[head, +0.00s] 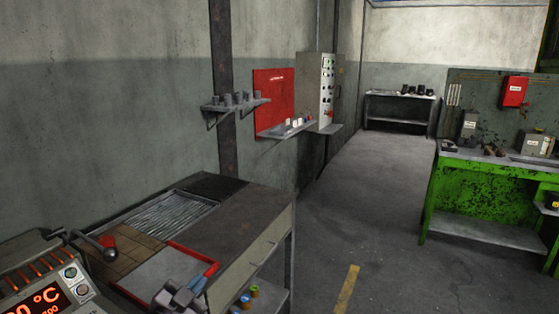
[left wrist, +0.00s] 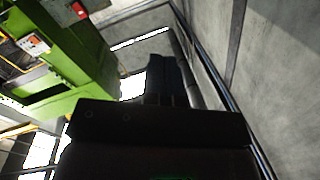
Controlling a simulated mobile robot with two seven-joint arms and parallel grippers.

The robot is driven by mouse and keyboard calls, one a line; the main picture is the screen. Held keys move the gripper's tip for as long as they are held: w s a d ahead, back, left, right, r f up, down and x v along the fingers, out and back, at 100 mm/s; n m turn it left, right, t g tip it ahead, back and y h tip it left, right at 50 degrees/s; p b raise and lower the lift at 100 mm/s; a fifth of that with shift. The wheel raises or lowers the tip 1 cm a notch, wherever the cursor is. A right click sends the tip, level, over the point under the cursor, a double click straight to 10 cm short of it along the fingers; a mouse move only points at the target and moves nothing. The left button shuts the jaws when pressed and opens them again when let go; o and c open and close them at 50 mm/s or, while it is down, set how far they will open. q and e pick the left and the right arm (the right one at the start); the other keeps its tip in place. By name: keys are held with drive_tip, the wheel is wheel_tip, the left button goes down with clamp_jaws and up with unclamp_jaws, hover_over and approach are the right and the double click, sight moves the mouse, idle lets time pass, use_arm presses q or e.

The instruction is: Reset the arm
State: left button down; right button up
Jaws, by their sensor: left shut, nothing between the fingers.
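My left gripper (left wrist: 166,68) shows in the left wrist view as dark fingers close together, shut and empty. It points up past a green machine frame (left wrist: 65,75) towards the upper wall and ceiling and touches nothing that I can see. I cannot clearly make it out in the head view. My right gripper is not in view.
A workbench (head: 240,225) with a red-edged tray area stands in front. A heater unit with an orange display (head: 45,300) is at lower left. A red wall panel (head: 273,98) and a control cabinet (head: 328,90) hang behind. A green bench (head: 480,185) stands right. The floor (head: 365,215) between is clear.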

use_arm(q)
drive_tip(key=s+a+f+n+g+y, duration=0.2)
drive_tip(key=s+a+f+n+y, duration=0.1)
drive_tip(key=s+f, duration=0.8)
drive_tip(key=s+a+f+n+g+y, duration=0.3)
drive_tip(key=s+a+f+n, duration=0.2)
drive_tip(key=s+f, duration=0.7)
drive_tip(key=shift+s+a, duration=0.95)
drive_tip(key=shift+a, duration=0.05)
